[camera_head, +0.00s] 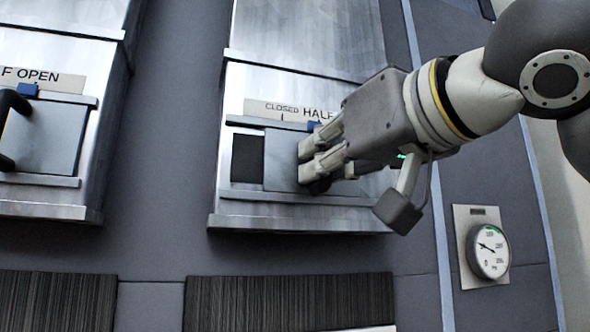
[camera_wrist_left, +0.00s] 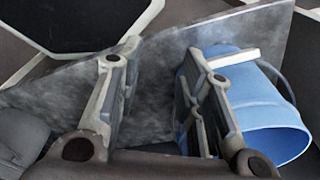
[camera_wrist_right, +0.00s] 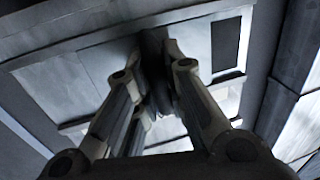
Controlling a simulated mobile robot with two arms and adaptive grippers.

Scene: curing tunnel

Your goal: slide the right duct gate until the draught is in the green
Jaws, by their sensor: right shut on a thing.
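The right duct gate (camera_head: 283,158) is a grey metal plate in rails on the right duct. A dark opening (camera_head: 247,158) shows to its left. Its blue pointer (camera_head: 313,126) stands by the word HALF on the scale label (camera_head: 290,111), which my gripper partly covers. My right gripper (camera_head: 312,166) is shut on the gate's dark handle (camera_wrist_right: 154,65), mostly hidden by the fingers in the head view. The draught gauge (camera_head: 489,251) is at the lower right; its needle points up and left, short of the green band at the top. My left gripper (camera_wrist_left: 158,80) is open and empty.
The left duct's gate (camera_head: 45,138) has a black handle (camera_head: 12,112) and a blue pointer near OPEN. Dark ribbed panels (camera_head: 290,300) lie below the ducts. A blue bucket (camera_wrist_left: 255,110) is close to my left gripper in the left wrist view.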

